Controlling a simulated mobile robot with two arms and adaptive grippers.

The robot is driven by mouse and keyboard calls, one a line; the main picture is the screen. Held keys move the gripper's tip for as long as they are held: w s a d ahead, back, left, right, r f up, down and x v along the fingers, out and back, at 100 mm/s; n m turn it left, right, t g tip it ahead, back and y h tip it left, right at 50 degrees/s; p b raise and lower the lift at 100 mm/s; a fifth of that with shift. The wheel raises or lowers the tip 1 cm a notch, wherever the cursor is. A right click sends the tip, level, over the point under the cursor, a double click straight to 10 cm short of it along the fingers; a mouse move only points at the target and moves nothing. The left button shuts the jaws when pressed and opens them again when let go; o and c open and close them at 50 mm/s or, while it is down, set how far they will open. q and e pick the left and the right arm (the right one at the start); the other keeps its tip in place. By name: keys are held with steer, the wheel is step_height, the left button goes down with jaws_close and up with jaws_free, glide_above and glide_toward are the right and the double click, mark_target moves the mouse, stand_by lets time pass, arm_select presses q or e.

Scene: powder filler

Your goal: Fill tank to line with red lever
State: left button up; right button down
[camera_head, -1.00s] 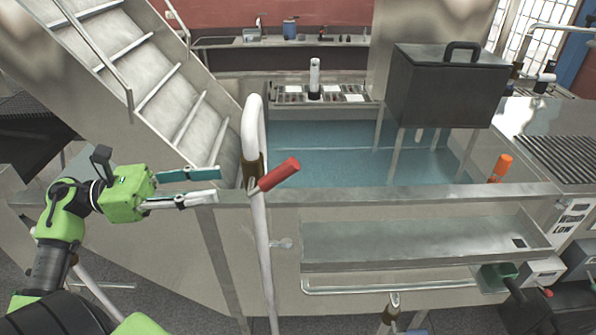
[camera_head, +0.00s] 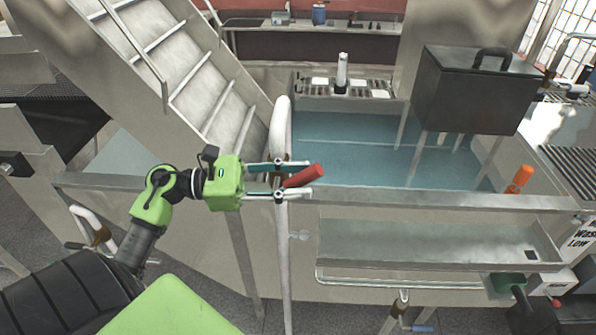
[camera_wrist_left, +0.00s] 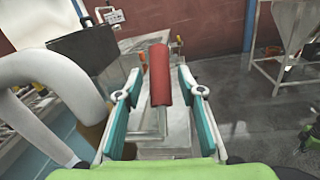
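The red lever (camera_head: 304,175) sits on the white curved pipe (camera_head: 280,130) at the tank's front edge and points right and slightly up. The tank (camera_head: 355,150) holds blue-green water with a pale line across its far wall. My left gripper (camera_head: 309,178) is open, its two fingers on either side of the lever. In the left wrist view the red lever (camera_wrist_left: 160,75) stands between the open fingers (camera_wrist_left: 160,92), with gaps on both sides. The pipe is also close on the left there (camera_wrist_left: 50,80). My right gripper is not in view.
An orange handle (camera_head: 519,179) stands at the tank's right. A dark lidded box (camera_head: 475,90) on legs stands over the tank's right part. A metal tray (camera_head: 420,240) runs along the tank's front. Metal stairs (camera_head: 190,75) rise at the back left.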

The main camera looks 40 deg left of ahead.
arm_select(q)
steer(key=shift+w+d, duration=0.2)
steer(key=shift+d, duration=0.05)
jaws_close()
steer(key=shift+w+d+f+g+y, duration=0.15)
steer(key=shift+d+f+g+y, duration=0.15)
steer(key=shift+f+g+y, duration=0.4)
steer(key=shift+w+d+f+m+g+y+b, duration=0.2)
steer(key=shift+f+g+y, duration=0.3)
steer(key=shift+y, duration=0.35)
steer(key=shift+s+d+f+m+g+y+b, duration=0.1)
steer(key=shift+f+g+y+b, duration=0.3)
steer(key=shift+g+y, duration=0.35)
steer(key=shift+w+d+f+m+g+y+b, duration=0.1)
steer(key=shift+w+f+g+y+b, duration=0.1)
steer(key=shift+f+g+y, duration=0.5)
steer(key=shift+s+r+y, duration=0.1)
steer(key=shift+r+y, duration=0.05)
steer(key=shift+y, duration=0.15)
